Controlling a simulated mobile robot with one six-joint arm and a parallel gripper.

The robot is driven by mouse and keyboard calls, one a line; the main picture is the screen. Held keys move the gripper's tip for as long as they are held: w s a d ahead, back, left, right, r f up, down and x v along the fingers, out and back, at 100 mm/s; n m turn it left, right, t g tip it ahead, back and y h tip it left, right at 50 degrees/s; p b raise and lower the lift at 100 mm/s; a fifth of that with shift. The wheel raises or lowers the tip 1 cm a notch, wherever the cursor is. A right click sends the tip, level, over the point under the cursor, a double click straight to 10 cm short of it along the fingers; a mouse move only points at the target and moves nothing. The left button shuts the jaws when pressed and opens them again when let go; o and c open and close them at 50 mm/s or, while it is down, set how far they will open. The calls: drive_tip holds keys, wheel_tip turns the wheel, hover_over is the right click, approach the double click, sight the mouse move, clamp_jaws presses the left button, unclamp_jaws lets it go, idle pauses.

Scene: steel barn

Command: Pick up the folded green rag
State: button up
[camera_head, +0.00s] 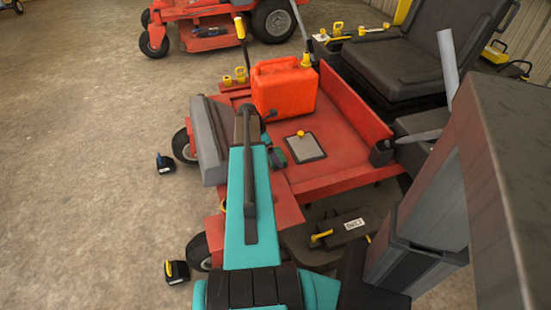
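A small dark green thing (277,157), which looks like the folded green rag, lies on the red deck of the mower (335,165). It is just right of my teal arm, which may hide part of it. My gripper (267,122) is at the far end of the arm, over the deck and in front of the red fuel can. Its fingers are mostly hidden or too small to make out, so I cannot tell whether they are open or touch the green thing.
A red fuel can (284,88) stands on the deck behind my gripper. The black seat (400,70) is at the back right. Open concrete floor (80,150) is on the left, with small black blocks near the wheels.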

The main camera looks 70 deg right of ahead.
drive_tip(key=shift+x, duration=0.8)
drive_tip(key=shift+c, duration=0.3)
drive_tip(key=c, duration=0.9)
drive_tip(key=shift+c, duration=0.2)
drive_tip(key=shift+r, duration=0.1)
wheel_tip(320, 180, up, 10)
drive_tip(key=p, duration=0.1)
